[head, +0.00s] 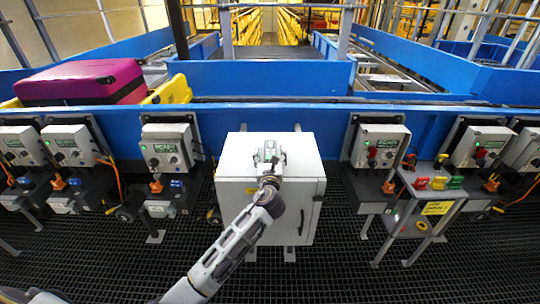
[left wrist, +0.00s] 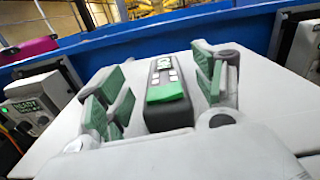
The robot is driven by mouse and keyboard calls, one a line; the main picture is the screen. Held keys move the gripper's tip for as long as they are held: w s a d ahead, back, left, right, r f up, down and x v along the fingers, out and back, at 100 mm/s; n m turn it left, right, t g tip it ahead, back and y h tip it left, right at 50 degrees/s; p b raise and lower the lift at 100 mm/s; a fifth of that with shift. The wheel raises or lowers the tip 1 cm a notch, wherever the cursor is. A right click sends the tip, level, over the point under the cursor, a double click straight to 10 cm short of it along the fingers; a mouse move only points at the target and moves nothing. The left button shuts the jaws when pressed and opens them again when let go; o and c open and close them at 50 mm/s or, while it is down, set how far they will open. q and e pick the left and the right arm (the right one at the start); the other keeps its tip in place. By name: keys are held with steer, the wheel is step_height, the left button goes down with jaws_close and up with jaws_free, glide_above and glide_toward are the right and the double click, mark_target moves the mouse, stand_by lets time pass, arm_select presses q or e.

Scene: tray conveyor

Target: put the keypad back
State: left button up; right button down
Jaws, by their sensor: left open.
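The keypad (left wrist: 168,110), a dark grey handset with a few light buttons and a green patch, lies on the white top of the cabinet (head: 236,160) in the left wrist view. My left gripper (head: 269,152) is open over the cabinet top. In the left wrist view its green-padded fingers stand on either side of the keypad, with gaps showing between them and it. In the head view the gripper hides the keypad. A holder for the keypad cannot be made out. My right gripper is in neither view.
A blue conveyor wall (head: 260,77) runs behind the cabinet. Grey control boxes (head: 168,148) hang along it on both sides. A magenta suitcase (head: 80,83) lies at the left. A small stand (head: 437,207) with coloured items is at the right. Dark grating covers the floor.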

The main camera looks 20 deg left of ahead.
arm_select(q)
steer(key=v, duration=1.1)
steer(key=shift+r, duration=0.2)
stand_by(0.5)
